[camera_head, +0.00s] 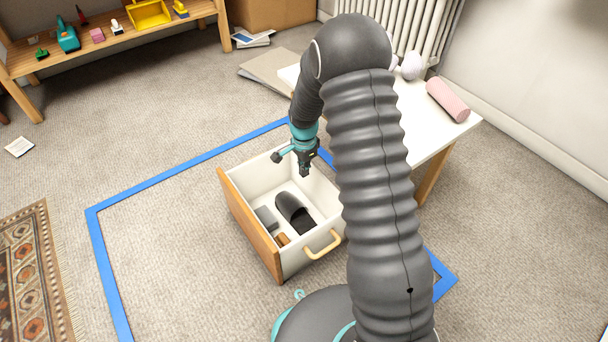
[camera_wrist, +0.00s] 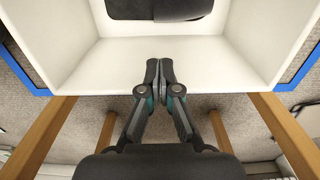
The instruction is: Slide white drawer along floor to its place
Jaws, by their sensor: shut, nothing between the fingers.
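The white drawer (camera_head: 258,163) has a wooden front panel on its left side and a pale handle on its near side. It stands on the carpet within the blue tape outline (camera_head: 180,172), and its table-side edge hides part of the tape. A dark shoe-like item (camera_head: 292,210) and several small things lie in it. My gripper (camera_head: 304,170) is over the drawer's back wall, fingers pointing down. In the wrist view my gripper (camera_wrist: 160,68) is shut and empty, its tips overlapping the drawer's white wall (camera_wrist: 205,50); whether they touch cannot be told.
A white table (camera_head: 440,138) with wooden legs stands close behind the drawer, bearing a pink roll (camera_head: 447,99). A low wooden shelf (camera_head: 105,45) with toys is at the back left. A patterned rug (camera_head: 35,265) lies at the left.

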